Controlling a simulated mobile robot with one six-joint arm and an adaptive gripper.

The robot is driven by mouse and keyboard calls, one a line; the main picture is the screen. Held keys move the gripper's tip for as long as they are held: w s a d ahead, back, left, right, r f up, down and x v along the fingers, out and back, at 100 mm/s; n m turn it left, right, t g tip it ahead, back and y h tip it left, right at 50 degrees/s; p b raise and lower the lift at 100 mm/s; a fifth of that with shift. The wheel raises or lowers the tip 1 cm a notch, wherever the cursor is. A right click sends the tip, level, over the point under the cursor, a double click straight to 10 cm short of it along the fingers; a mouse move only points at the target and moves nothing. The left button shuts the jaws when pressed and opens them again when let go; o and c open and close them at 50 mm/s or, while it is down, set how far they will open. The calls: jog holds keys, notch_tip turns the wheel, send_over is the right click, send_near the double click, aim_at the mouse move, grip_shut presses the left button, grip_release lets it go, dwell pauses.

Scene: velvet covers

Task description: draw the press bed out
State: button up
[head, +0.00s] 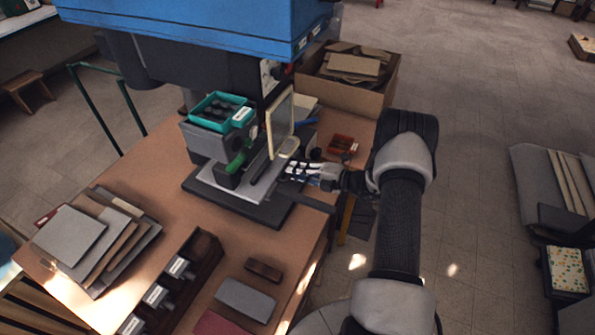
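The press (208,148) stands on the brown table, with a blue cover (205,25) above it. Its bed looks like the light grey plate (232,193) low at its front, over a dark base slab (262,213). A green-gripped handle (238,162) is just above the plate. A dark bar (312,202) sticks out to the right of the base. My gripper (289,170) reaches in from the right, beside the press's right side and close to the upright framed panel (280,122). Its fingers are small here; whether they are open or touch anything cannot be told.
A teal tray (222,110) sits on the press. A cardboard box of scraps (350,75) and a small red bin (341,144) are behind my gripper. Stacked boards (85,240), a dark compartment rack (175,275) and loose blocks (245,299) occupy the table's near part.

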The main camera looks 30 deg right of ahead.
grip_shut()
dwell(0.3)
jog(key=f+v, duration=0.2)
jog(key=v, duration=0.9)
jog(key=f+v, duration=0.2)
jog(key=v, duration=0.8)
jog(key=shift+s+d+f, duration=0.25)
jog(key=shift+s+d, duration=0.25)
jog(key=shift+s, duration=0.2)
jog(key=shift+o, duration=1.9)
grip_release()
jog(key=shift+s+d, duration=0.15)
jog(key=shift+s, duration=0.05)
jog(key=shift+o, duration=0.8)
jog(key=shift+w, duration=0.1)
